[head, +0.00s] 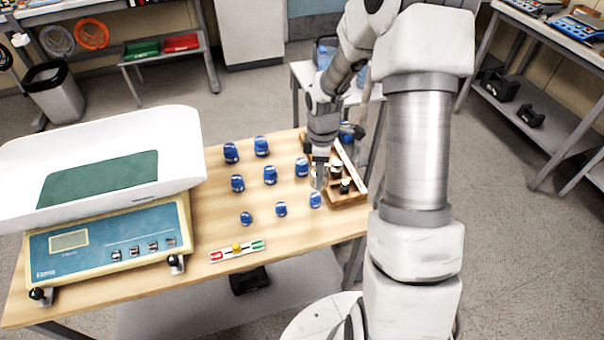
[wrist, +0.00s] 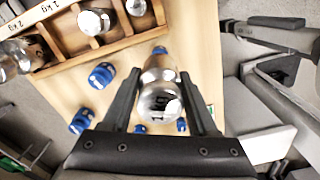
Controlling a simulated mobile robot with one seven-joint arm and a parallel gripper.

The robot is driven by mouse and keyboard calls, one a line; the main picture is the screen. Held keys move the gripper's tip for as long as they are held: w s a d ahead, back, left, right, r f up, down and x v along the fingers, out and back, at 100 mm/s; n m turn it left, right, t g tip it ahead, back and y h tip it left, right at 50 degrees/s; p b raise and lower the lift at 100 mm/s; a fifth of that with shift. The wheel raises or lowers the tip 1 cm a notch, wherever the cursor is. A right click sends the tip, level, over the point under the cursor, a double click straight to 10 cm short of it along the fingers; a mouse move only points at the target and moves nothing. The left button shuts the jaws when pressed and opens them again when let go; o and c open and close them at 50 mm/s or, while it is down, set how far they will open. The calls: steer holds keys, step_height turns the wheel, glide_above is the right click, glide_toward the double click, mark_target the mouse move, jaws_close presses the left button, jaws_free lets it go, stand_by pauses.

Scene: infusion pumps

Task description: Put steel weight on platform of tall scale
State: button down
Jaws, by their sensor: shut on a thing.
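My gripper (head: 320,160) is shut on a shiny steel weight (head: 319,178). It holds the weight at the front left side of the wooden weight box (head: 349,199). In the wrist view the steel weight (wrist: 160,88) sits between the two fingers of the gripper (wrist: 161,72). A scale with a blue front panel (head: 100,243) stands at the left of the table. Its wide white platform (head: 30,168) has a green mat (head: 100,178) and carries nothing. Whether the held weight touches the table is unclear.
Several blue weights (head: 270,175) stand in rows on the wooden table (head: 215,205) between scale and box. The box, also in the wrist view (wrist: 105,48), holds other steel weights (wrist: 96,20). A small coloured strip (head: 237,250) lies at the front edge.

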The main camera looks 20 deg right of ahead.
steer(key=shift+s+d+r, duration=0.4)
steer(key=shift+d+r, duration=0.2)
steer(key=shift+d, duration=0.1)
steer(key=shift+s+d+r, duration=0.1)
steer(key=shift+r, duration=0.1)
steer(key=shift+r+m, duration=0.25)
steer(key=shift+m, duration=0.15)
steer(key=a+r+m+p, duration=0.3)
steer(key=a+r+m, duration=0.6)
steer(key=m, duration=0.3)
steer(key=shift+s+r+m, duration=0.2)
steer(key=shift+r+m, duration=0.1)
steer(key=shift+m, duration=0.1)
